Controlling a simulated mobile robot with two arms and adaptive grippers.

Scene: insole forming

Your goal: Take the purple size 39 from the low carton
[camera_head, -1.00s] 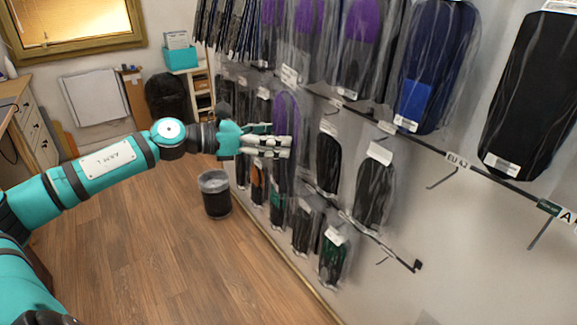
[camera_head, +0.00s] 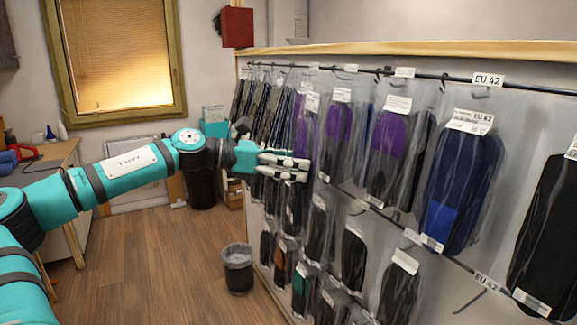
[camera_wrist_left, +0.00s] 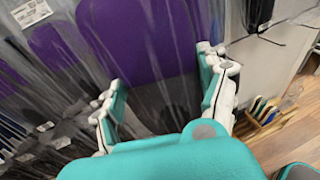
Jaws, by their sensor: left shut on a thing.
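My left gripper (camera_head: 306,168) is at the hanging rack, its fingers against the bagged insoles. In the left wrist view, a clear bag with a purple and grey insole (camera_wrist_left: 150,45) lies between the two fingers (camera_wrist_left: 165,95), which are shut on it. In the head view, a purple insole (camera_head: 304,128) hangs just above the fingertips. Its size label is not readable. My right gripper is out of view.
More bagged insoles, purple (camera_head: 388,135) and blue (camera_head: 457,185), hang close by along the wall rack. A dark bin (camera_head: 238,272) stands on the floor below. A workbench (camera_head: 60,165) is at the left. The wooden floor between is clear.

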